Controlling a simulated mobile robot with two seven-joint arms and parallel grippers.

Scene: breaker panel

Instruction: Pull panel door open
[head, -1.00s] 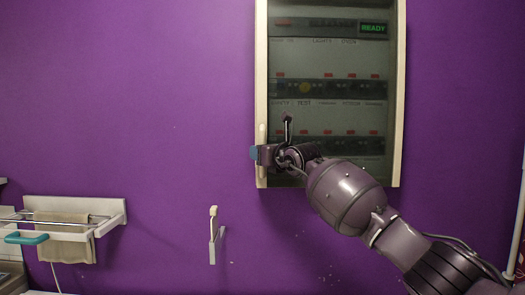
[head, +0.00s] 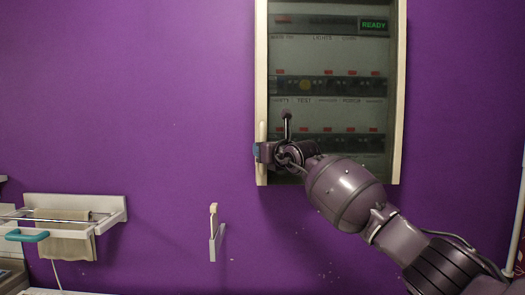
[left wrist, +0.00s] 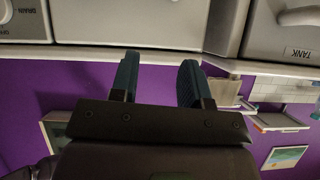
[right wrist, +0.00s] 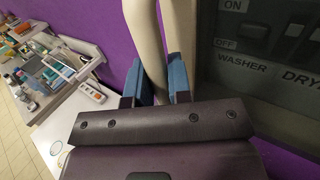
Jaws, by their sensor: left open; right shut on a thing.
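The breaker panel (head: 400,100) hangs on the purple wall, with a cream frame and a dark see-through door (head: 335,60). The door looks closed, or nearly so. Its upright cream handle (head: 263,132) is on the left edge. My right gripper (head: 262,153) is at the lower part of this handle. In the right wrist view, the fingers of my right gripper (right wrist: 160,83) are shut on the cream handle (right wrist: 148,45), one on each side. In the left wrist view, my left gripper (left wrist: 158,78) is open and empty, below grey appliance fronts. It is not in the head view.
Below left of the panel, a small pale lever or hook (head: 213,232) is on the wall. A white rack with a towel (head: 65,240) is at the far left. A cluttered counter (right wrist: 60,75) shows in the right wrist view. The wall left of the panel is mostly bare.

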